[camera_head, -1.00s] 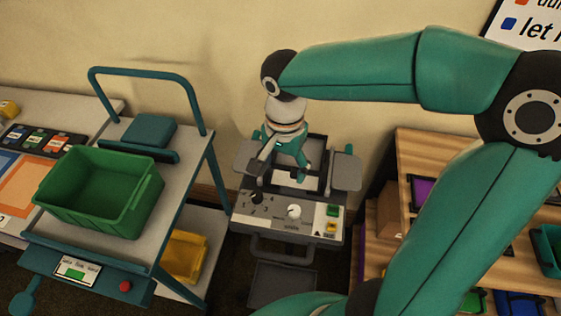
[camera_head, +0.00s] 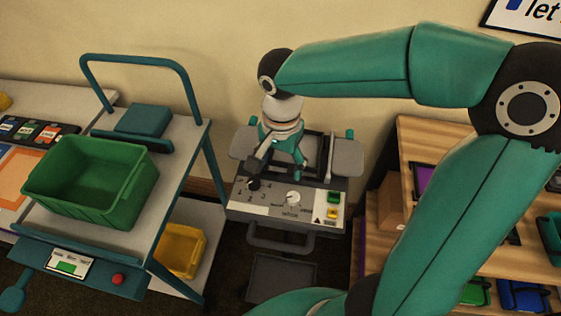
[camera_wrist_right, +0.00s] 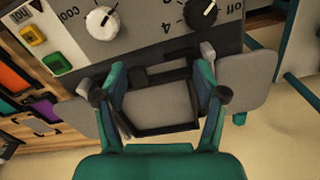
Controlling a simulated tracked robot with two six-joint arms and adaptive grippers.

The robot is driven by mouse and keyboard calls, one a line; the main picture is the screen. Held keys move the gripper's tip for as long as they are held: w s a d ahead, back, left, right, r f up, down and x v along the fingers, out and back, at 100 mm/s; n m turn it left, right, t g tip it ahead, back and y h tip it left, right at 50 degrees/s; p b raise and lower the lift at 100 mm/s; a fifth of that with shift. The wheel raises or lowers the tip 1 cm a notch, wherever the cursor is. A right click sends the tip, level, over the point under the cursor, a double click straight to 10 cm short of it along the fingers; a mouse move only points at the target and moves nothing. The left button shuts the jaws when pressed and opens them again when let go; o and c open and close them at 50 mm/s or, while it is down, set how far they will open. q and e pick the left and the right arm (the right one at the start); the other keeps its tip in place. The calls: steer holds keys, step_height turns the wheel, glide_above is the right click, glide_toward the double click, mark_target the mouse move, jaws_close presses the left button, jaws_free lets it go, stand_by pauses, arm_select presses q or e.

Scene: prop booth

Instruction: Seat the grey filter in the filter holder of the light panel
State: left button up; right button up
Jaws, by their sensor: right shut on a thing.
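The light panel (camera_head: 274,207) stands against the wall with knobs on its front and a grey flap on each side. My right gripper (camera_head: 277,171) is over its middle, just behind the knobs. In the right wrist view the gripper (camera_wrist_right: 161,75) is shut on what appears to be the grey filter (camera_wrist_right: 160,102), a grey plate with a dark frame, between the two flaps. The fingers hide its side edges. The filter holder is mostly covered by the gripper and filter; I cannot tell whether the filter sits in it. My left gripper is not in view.
A trolley with a green bin (camera_head: 77,200) and a teal handle (camera_head: 133,60) stands left of the panel. A yellow bin (camera_head: 180,250) is on its lower shelf. A wooden shelf (camera_head: 425,155) with several trays is to the right, partly behind my right arm.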

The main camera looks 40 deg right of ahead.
steer(key=shift+s+f+b, duration=0.3)
steer(key=shift+s+f, duration=0.05)
steer(key=shift+f, duration=0.5)
steer(key=c, duration=0.3)
steer(key=shift+o, duration=0.6)
steer(key=shift+w+f+b, duration=0.1)
steer(key=shift+f+b, duration=0.15)
steer(key=shift+b, duration=0.15)
steer(key=o, duration=1.6)
steer(key=shift+w, duration=0.15)
steer(key=shift+o, duration=0.2)
steer(key=shift+r, duration=0.1)
step_height(320, 180, up, 12)
steer(key=shift+r, duration=0.2)
steer(key=shift+w, duration=0.1)
